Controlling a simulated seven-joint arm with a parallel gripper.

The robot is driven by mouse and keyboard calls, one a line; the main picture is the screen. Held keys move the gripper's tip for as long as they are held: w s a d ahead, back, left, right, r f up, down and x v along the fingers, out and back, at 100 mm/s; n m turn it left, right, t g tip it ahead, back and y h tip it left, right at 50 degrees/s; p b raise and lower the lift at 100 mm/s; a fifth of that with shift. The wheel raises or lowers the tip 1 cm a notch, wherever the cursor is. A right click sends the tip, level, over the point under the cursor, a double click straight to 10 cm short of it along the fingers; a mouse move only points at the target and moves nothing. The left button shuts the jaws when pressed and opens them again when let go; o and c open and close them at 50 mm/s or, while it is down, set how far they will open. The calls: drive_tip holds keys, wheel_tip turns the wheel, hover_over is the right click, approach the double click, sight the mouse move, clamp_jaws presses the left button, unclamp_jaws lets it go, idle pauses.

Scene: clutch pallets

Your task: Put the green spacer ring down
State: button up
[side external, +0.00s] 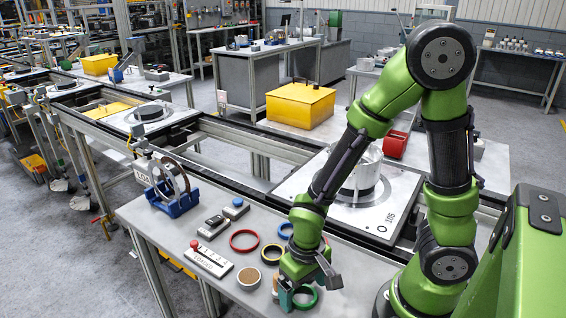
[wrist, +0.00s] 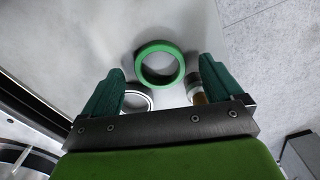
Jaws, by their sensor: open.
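The green spacer ring (wrist: 160,45) lies flat on the grey table top in the wrist view, in front of and between my fingertips. My gripper (wrist: 161,70) is open, with one dark green finger on each side and a gap between each finger and the ring. In the side external view, my gripper (side external: 294,296) is low over the table's front part. The green ring (side external: 314,300) shows beside it there, partly hidden by the fingers. Nothing is held between the fingers.
A red ring (side external: 244,231), a blue ring (side external: 281,229), a black-and-yellow ring (side external: 264,257) and a tan disc (side external: 248,276) lie near my gripper. A labelled white block (side external: 208,262) and a blue stand (side external: 178,206) are farther left. A white-rimmed round part (wrist: 148,106) is near the left finger.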

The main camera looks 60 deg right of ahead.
drive_tip(key=shift+f, duration=0.45)
drive_tip(key=c, duration=1.2)
drive_tip(key=shift+r, duration=0.1)
